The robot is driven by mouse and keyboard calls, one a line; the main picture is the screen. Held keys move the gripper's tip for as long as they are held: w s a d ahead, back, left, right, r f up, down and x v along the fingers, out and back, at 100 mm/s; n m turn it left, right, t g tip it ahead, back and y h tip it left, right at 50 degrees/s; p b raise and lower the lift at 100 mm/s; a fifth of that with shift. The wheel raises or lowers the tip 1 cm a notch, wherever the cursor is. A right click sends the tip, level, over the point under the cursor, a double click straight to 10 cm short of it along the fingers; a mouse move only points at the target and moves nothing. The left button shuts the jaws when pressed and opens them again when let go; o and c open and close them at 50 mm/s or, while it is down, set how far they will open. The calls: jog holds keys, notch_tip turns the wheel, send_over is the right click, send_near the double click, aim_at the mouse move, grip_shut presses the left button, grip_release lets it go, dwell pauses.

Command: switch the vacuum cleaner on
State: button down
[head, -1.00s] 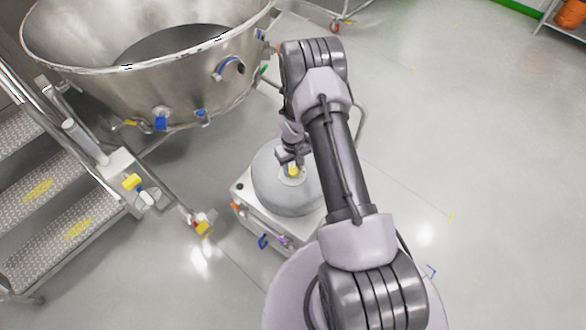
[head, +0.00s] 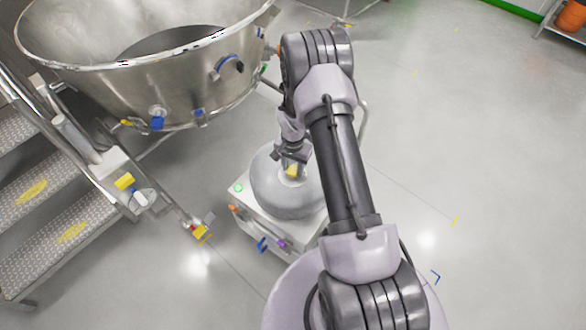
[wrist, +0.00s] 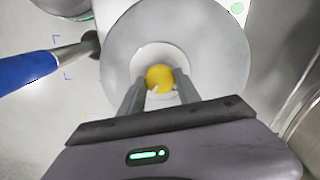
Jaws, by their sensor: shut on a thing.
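The vacuum cleaner has a round grey top (head: 272,198) on a white square base (head: 252,226). A yellow knob (head: 291,171) sits at the centre of the top; in the wrist view the knob (wrist: 160,77) lies on a pale disc. My gripper (head: 291,163) is above the top with its two fingers on either side of the knob, shut on it. The fingers partly hide the knob's sides. A small round lamp (head: 238,188) on the base corner glows green; it also shows in the wrist view (wrist: 237,8).
A large steel bowl (head: 190,85) stands close behind and left of the vacuum cleaner. Metal steps (head: 45,225) with a rail are at the left. Coloured fittings (head: 263,243) stick out from the base's front. The floor to the right is clear.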

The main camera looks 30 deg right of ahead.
aim_at(293, 169)
jog(key=shift+m+b, duration=0.35)
jog(key=shift+m, duration=0.75)
jog(key=c, duration=0.9)
grip_release()
jog(key=shift+o, duration=0.2)
notch_tip(293, 169, up, 18)
jog(key=p, duration=0.6)
jog(key=shift+f, duration=0.25)
